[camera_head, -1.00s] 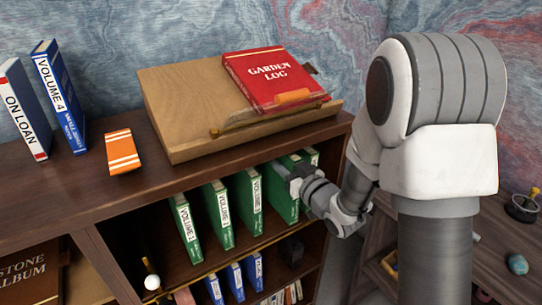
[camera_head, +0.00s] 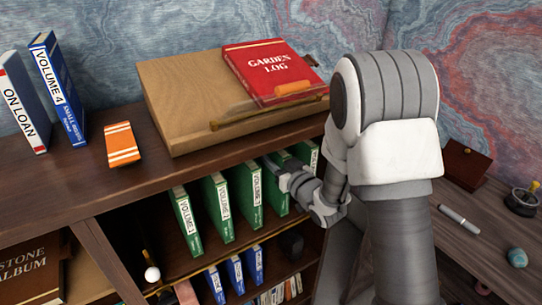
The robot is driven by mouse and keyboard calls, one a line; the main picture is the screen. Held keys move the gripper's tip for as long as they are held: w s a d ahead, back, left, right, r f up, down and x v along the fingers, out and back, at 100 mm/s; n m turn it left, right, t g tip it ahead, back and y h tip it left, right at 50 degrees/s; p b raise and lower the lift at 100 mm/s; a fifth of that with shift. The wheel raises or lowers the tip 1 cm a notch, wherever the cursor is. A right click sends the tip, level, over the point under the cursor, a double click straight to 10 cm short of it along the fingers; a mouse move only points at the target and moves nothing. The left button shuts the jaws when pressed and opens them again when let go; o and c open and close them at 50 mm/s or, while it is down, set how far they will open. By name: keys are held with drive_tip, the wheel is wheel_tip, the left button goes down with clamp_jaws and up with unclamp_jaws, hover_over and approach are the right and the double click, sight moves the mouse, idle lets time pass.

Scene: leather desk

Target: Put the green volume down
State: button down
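Several green volumes stand upright in a row on the upper shelf of the bookcase. One green volume (camera_head: 276,198) is fourth from the left. My gripper (camera_head: 274,172) is at the upper part of its spine and hides its label. One finger shows by its left face; the other finger is hidden, so I cannot tell whether the grip is closed on it. The volume stands about upright in the row, with a gap to the third green volume (camera_head: 248,195) on its left. Another green volume (camera_head: 309,152) is close on its right, partly behind my arm.
Two more green volumes (camera_head: 186,222) (camera_head: 218,208) stand to the left. Above, the bookcase top bears a wooden lectern (camera_head: 185,95) with a red Garden Log (camera_head: 272,70). Blue volumes (camera_head: 235,275) stand on the shelf below. A side desk (camera_head: 480,240) lies at the right.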

drive_tip(key=c, duration=0.6)
unclamp_jaws()
drive_tip(key=shift+o, duration=0.2)
